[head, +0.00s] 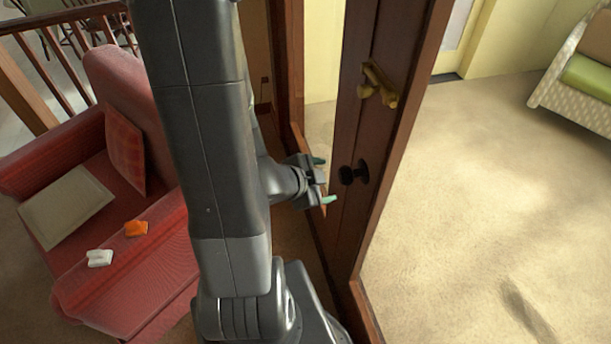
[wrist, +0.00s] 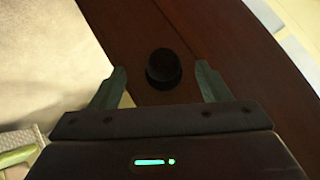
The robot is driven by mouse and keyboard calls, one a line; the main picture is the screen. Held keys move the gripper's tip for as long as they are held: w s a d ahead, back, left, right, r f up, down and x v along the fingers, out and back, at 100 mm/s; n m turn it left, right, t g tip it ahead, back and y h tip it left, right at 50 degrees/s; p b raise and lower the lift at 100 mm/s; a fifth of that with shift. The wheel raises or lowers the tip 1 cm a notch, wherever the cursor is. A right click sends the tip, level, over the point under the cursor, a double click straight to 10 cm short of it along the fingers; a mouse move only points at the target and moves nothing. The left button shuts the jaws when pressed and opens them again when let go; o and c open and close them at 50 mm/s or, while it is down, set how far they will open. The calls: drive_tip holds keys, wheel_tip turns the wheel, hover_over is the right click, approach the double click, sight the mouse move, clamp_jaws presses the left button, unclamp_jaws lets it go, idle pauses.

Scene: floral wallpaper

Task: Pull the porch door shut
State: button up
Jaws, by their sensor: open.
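The porch door (head: 362,118) is a dark brown wooden door, seen at a steep angle in the head view and standing open beside the doorway. A black round knob (head: 352,173) sits on it, with a brass-coloured fitting (head: 378,84) above. My gripper (head: 326,180) is open just left of the knob, its green fingertips pointing toward the door. In the wrist view the knob (wrist: 164,69) lies between and slightly beyond the two spread fingers (wrist: 160,88). I cannot tell whether the fingers touch it.
A red armchair (head: 125,240) with a cushion, an orange item (head: 136,228) and a white item (head: 99,257) stands left of my arm. A wooden railing (head: 50,60) is behind it. Beige carpet (head: 480,190) lies clear to the right, with a wicker seat (head: 580,85) at the far right.

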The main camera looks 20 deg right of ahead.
sight(339, 179)
drive_tip(key=p+v, duration=0.2)
drive_tip(key=v, duration=0.5)
drive_tip(key=shift+a+r, duration=0.2)
drive_tip(key=shift+a, duration=0.05)
drive_tip(key=shift+d+f, duration=0.1)
drive_tip(key=shift+f, duration=0.05)
drive_tip(key=b+x, duration=0.4)
drive_tip(key=x, duration=0.8)
drive_tip(key=shift+s, duration=0.1)
drive_tip(key=shift+x, duration=0.8)
drive_tip(key=shift+b, duration=0.35)
